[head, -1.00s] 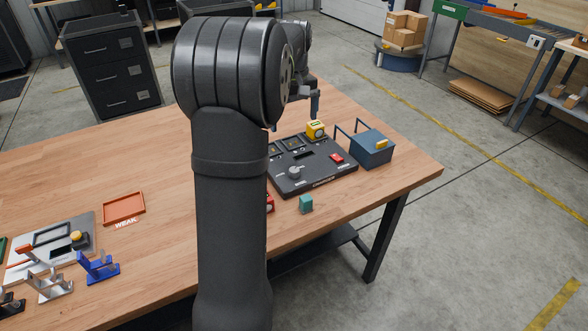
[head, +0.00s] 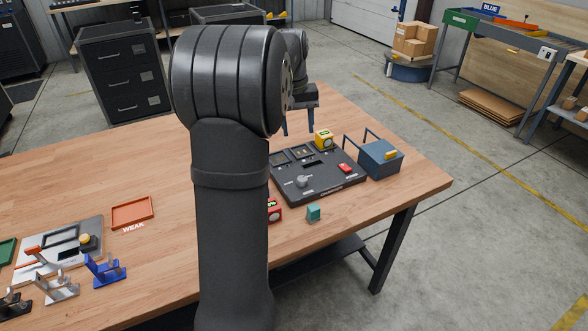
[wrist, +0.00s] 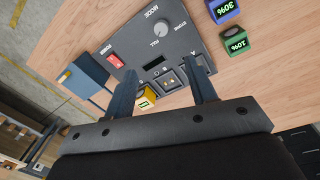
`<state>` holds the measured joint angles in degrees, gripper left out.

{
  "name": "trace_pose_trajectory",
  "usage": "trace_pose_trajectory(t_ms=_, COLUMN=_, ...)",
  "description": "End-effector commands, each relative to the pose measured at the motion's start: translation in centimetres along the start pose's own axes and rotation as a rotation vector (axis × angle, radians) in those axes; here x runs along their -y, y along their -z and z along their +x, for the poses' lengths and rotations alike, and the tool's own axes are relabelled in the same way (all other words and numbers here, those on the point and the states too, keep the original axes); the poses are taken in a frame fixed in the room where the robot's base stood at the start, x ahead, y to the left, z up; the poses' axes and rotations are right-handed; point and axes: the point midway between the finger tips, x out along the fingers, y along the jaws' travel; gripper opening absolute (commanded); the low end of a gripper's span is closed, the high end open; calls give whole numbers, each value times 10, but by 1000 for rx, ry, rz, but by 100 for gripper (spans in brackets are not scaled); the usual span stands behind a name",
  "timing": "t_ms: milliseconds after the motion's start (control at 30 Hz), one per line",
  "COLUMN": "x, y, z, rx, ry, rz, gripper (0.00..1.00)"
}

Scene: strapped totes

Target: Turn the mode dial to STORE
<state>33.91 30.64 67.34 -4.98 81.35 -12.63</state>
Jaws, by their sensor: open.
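The mode dial is a round light-grey knob (head: 302,181) at the near left of a dark control panel (head: 335,186). In the wrist view the dial (wrist: 161,29) sits beside printed MODE, FILL and STORE labels. I cannot tell clearly which label its pointer faces. My gripper (head: 298,122) is above the panel's far side, apart from the dial. In the wrist view my gripper (wrist: 160,66) is open and empty, its two fingers spread over the slot side of the panel, with the dial beyond the fingertips.
A red power switch (wrist: 115,61) is on the panel. A yellow block (head: 323,139) stands at its far edge. A blue-grey handled tote (head: 380,158) stands right of it. Red (head: 274,211) and teal (head: 313,213) blocks are in front. Purple (wrist: 223,10) and green (wrist: 236,43) cubes lie beside it.

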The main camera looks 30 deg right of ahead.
Motion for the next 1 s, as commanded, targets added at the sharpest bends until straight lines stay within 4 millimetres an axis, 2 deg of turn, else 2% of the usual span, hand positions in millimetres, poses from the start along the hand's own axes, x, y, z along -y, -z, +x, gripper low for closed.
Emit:
trace_pose_trajectory(t_ms=267, x=23, y=-4, z=8, rx=-35, ry=-113, rz=466, gripper=52)
trace_pose_trajectory(t_ms=600, x=47, y=-8, z=13, rx=-169, ry=-203, rz=1008, gripper=52)
trace_pose_trajectory(t_ms=800, x=56, y=-9, z=14, rx=-237, ry=-214, rz=1206, gripper=52)
trace_pose_trajectory(t_ms=1000, x=56, y=-9, z=20, rx=-257, ry=-216, rz=1263, gripper=52)
